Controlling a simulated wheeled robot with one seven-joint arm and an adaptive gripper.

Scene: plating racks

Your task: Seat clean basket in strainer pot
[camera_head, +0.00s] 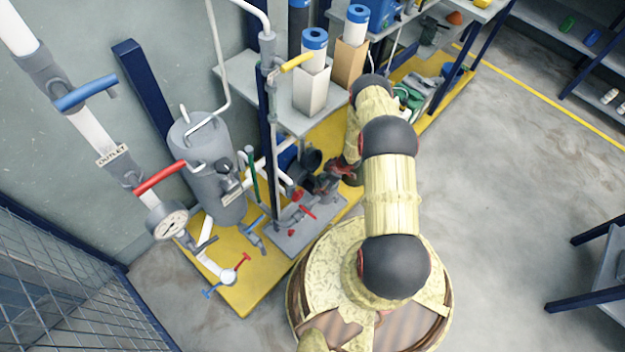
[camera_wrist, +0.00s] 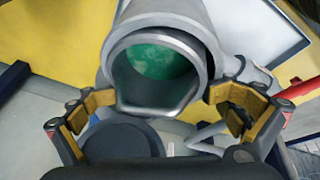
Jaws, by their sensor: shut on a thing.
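My gripper (camera_wrist: 163,94) has its two fingers at either side of a grey, open-mouthed cylinder with a green inside, which I take to be the basket (camera_wrist: 118,88). The fingers look shut on its sides near the lower lip. A wider grey tube wall lies around or behind it; I cannot tell whether this is the strainer pot. In the head view my gripper (camera_head: 334,180) is low among the pipework, partly hidden by my arm. A dark open cylinder (camera_head: 312,158) stands just left of it. The basket cannot be made out there.
Valves with red handles (camera_head: 304,211) stand close in front of my gripper. A grey tank (camera_head: 205,150) and gauge pipe (camera_head: 170,225) are at left.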

